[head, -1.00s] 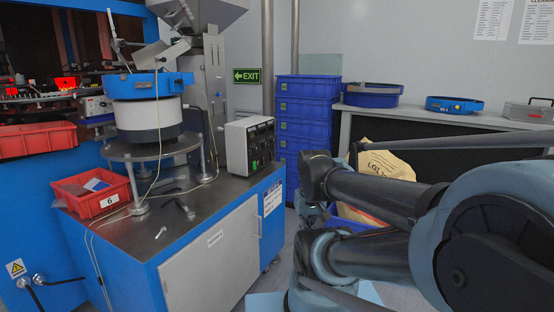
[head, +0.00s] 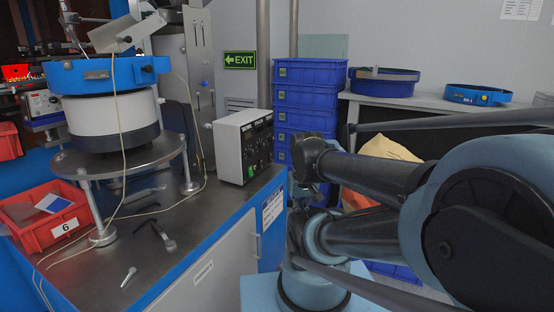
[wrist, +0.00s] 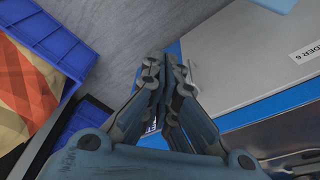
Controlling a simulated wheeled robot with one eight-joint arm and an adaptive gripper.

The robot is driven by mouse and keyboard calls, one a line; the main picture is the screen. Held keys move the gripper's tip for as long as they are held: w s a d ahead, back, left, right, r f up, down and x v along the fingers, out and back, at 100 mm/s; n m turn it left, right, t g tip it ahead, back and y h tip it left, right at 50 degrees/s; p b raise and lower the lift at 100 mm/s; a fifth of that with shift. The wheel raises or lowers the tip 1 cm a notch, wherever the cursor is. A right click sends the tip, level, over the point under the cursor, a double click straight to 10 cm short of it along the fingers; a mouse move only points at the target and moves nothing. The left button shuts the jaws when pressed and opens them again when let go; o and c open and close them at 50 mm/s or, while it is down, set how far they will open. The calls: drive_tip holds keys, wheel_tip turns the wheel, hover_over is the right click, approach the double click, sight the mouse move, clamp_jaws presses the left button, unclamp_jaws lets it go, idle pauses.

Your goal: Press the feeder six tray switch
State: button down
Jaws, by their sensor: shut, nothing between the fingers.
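The feeder six controller (head: 243,146) is a white box with a black front panel of knobs and switches, standing on the steel-topped cabinet (head: 215,215). Its individual switches are too small to tell apart, so I cannot pick out the tray switch. A red tray labelled 6 (head: 60,232) sits at the left of the cabinet top. My gripper (wrist: 163,75) is shut and empty in the wrist view, over the floor beside the cabinet (wrist: 245,55), whose label ends in "DER 6". In the head view my arm is right of the controller, apart from it.
The blue bowl feeder (head: 105,75) stands on a round platform behind the tray. Loose tools (head: 162,238) lie on the cabinet top. Stacked blue crates (head: 310,72) stand behind the controller. A blue crate (wrist: 55,35) holding a sack is left of my gripper.

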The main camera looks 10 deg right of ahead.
drive_tip(key=shift+w, duration=0.1)
drive_tip(key=w+r+m+y, duration=0.2)
drive_tip(key=w+r+m, duration=0.2)
drive_tip(key=w+m, duration=0.4)
drive_tip(key=w+r+m+y, duration=0.1)
drive_tip(key=w+r+m, duration=0.4)
drive_tip(key=w, duration=0.4)
drive_tip(key=w+d+m+y, duration=0.1)
drive_tip(key=w+d+m, duration=0.2)
drive_tip(key=w, duration=0.3)
drive_tip(key=w+d+m+t+y, duration=0.1)
drive_tip(key=w+d+m, duration=0.2)
drive_tip(key=w+m, duration=0.2)
drive_tip(key=w+d+f+m+t+y, duration=0.1)
drive_tip(key=w+m, duration=0.3)
drive_tip(key=w, duration=0.5)
drive_tip(key=shift+d, duration=0.9)
